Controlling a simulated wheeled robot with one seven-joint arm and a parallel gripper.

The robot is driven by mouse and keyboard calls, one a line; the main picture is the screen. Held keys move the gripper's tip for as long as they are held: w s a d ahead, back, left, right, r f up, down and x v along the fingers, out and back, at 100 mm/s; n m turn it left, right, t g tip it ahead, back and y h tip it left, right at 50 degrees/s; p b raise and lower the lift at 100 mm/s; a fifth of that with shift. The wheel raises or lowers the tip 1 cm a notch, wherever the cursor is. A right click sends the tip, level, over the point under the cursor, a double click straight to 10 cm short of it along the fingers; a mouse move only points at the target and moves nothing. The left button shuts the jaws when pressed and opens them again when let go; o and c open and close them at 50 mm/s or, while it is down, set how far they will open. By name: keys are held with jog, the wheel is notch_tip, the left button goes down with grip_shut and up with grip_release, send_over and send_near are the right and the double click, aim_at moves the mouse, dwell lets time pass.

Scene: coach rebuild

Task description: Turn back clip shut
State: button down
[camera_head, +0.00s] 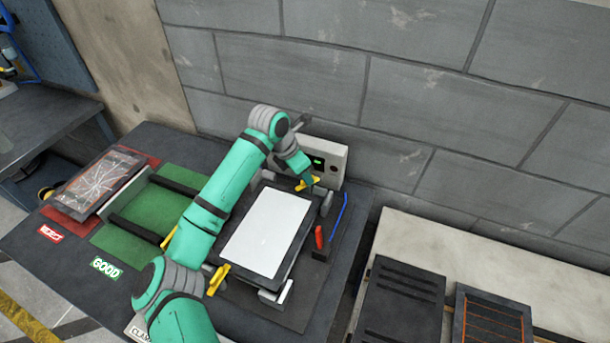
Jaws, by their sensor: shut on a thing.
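The yellow back clip (304,186) is at the far right corner of the frame that holds a white panel (267,233). My gripper (308,181) reaches down over this clip from behind and is shut on it. The fingers are small in the picture and hide part of the clip, so I cannot tell its exact angle. A second yellow clip (217,280) stands at the near left corner of the panel. Another yellow piece (169,237) shows at the left, partly hidden behind my arm.
A grey box with a green display (335,160) stands behind the panel against the wall. A red-handled tool (319,238) and a blue rod (339,211) are at the right. A green GOOD area (133,240) and a cracked panel (98,183) lie left.

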jog(key=n+t+y, duration=0.1)
jog(key=n, duration=0.5)
jog(key=shift+s+d+r+n+t+y, duration=0.1)
jog(key=shift+s+d+n+t+y, duration=0.1)
jog(key=shift+n+t+y, duration=0.15)
jog(key=shift+w, duration=0.1)
jog(key=c, duration=1.9)
grip_release()
jog(key=shift+o, duration=0.2)
jog(key=shift+a+r, duration=0.1)
jog(key=shift+r, duration=0.15)
jog(key=d+v, duration=0.1)
jog(key=v, duration=0.6)
jog(key=shift+s+a+r, duration=0.2)
jog(key=shift+s+a, duration=0.1)
jog(key=shift+a, duration=0.1)
